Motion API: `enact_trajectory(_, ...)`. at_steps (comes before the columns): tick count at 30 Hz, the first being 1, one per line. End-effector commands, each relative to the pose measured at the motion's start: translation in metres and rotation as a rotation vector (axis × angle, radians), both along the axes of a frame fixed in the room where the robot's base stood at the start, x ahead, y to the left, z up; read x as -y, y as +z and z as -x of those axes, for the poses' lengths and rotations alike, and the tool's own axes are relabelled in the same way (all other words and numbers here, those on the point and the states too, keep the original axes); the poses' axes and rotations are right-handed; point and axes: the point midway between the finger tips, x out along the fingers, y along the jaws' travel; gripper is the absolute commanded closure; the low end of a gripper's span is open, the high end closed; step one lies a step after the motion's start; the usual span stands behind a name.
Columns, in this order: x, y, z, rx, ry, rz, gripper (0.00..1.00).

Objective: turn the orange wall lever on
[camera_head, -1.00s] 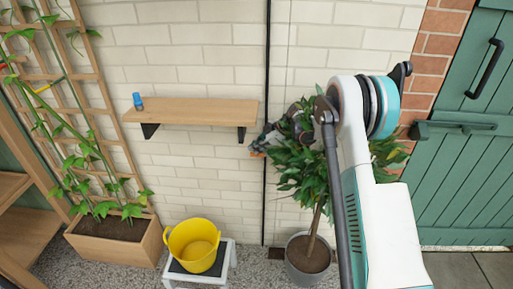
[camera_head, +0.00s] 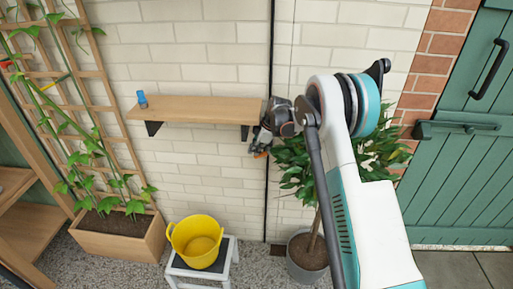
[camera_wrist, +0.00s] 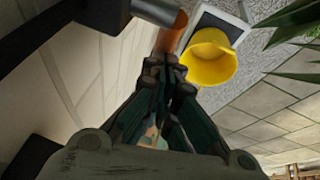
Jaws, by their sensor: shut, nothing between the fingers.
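The orange lever (camera_wrist: 171,33) shows in the wrist view just beyond my fingertips, beside the end of a grey metal cylinder (camera_wrist: 155,10). In the head view only a small orange bit of the lever (camera_head: 260,155) shows, low by the black pipe at the wall. My gripper (camera_wrist: 165,66) is shut and empty, its tips pointing at the lever's near end. I cannot tell whether they touch it. In the head view my gripper (camera_head: 258,143) is at the wall below the right end of the shelf, and it partly hides the lever.
A wooden shelf (camera_head: 195,108) with a blue object (camera_head: 141,98) is left of my gripper. A yellow bucket (camera_head: 196,240) stands on a white stool (camera_head: 233,250) below. A potted plant (camera_head: 307,262) is close on the right. A trellis planter (camera_head: 120,235) stands far left.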

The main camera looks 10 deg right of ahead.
Motion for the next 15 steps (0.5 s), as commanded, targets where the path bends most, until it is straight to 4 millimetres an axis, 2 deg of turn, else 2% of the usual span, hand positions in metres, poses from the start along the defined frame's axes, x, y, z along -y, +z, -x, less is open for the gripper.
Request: enact_trajectory(15, -0.005, -0.03, -0.002, 0.0, 0.0, -0.002, 1.0)
